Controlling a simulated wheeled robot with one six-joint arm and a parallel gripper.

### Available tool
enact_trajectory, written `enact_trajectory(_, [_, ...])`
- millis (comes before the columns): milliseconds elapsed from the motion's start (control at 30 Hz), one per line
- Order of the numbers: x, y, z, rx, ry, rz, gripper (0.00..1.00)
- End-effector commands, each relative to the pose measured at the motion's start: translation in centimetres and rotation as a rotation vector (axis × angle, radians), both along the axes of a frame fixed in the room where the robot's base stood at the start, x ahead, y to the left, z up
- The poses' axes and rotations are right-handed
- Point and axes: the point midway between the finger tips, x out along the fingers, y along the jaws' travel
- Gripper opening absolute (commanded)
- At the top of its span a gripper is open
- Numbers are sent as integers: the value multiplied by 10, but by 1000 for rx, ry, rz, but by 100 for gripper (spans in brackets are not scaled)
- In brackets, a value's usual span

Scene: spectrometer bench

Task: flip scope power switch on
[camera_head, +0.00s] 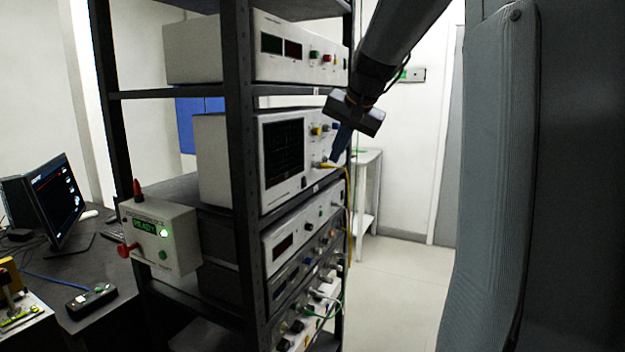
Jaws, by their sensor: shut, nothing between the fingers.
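The scope (217,160) is a white box with a dark gridded screen, on the middle shelf of a dark metal rack. Small knobs sit on its front panel to the right of the screen, and a small dark mark shows under the screen's lower right. I cannot tell which part is the power switch. My gripper (338,150) is shut and empty, with its fingers pointing down in front of the scope's right side, close to the knobs. It hides part of that panel. I cannot tell whether it touches the panel.
Another white instrument (195,50) stands on the shelf above, and several more sit below with cables at their fronts. A control box (160,235) with a green display is on the rack's left. A monitor (50,200) stands on a desk. The floor (400,285) right of the rack is clear.

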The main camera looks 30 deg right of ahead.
Motion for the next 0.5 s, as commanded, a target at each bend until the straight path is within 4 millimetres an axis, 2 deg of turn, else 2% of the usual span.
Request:
enact_trajectory(267, [1, 1, -3, 0, 3, 2, 0])
enact_trajectory(500, [18, 1, -28, 0, 8, 4, 0])
